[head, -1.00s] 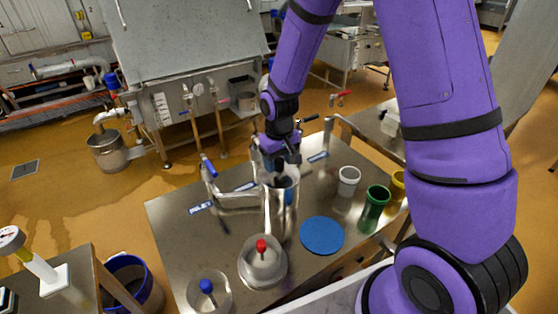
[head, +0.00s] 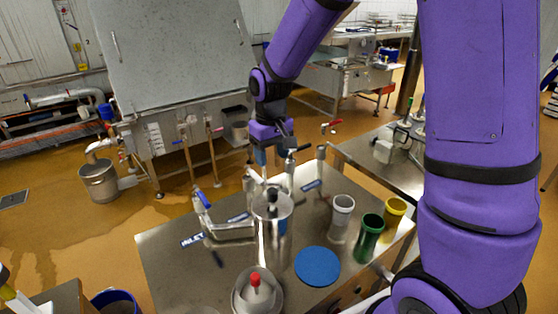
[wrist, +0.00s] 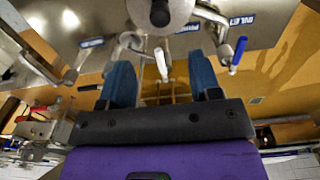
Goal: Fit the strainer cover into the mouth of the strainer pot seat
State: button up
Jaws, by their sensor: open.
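The strainer pot seat (head: 265,245) is a tall shiny metal cylinder at the middle of the steel table, joined to pipework. A strainer cover with a dark knob (head: 272,194) appears in its mouth; the black knob also shows at the top edge of the wrist view (wrist: 160,12). I cannot tell whether the cover is fully seated or level. My gripper (head: 271,157) is open and empty, behind and above the pot, apart from the knob. Its two blue fingers stand wide apart in the wrist view (wrist: 160,66).
A metal dome with a red knob (head: 256,292) stands in front of the pot. A blue disc (head: 317,266), a white cup (head: 341,220), a green cup (head: 368,240) and a yellow cup (head: 395,214) lie to the right. Valves and pipes (head: 228,230) crowd the left.

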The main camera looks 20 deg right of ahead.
jog(key=s+d+r+m+t, duration=0.1)
jog(key=s+d+r+t, duration=0.1)
jog(key=s+r, duration=0.7)
jog(key=s+d+r+m+t, duration=0.1)
jog(key=s+d+r+t, duration=0.2)
jog(key=s+r, duration=0.6)
jog(key=s+d, duration=0.2)
jog(key=s, duration=0.5)
jog(key=shift+r, duration=0.4)
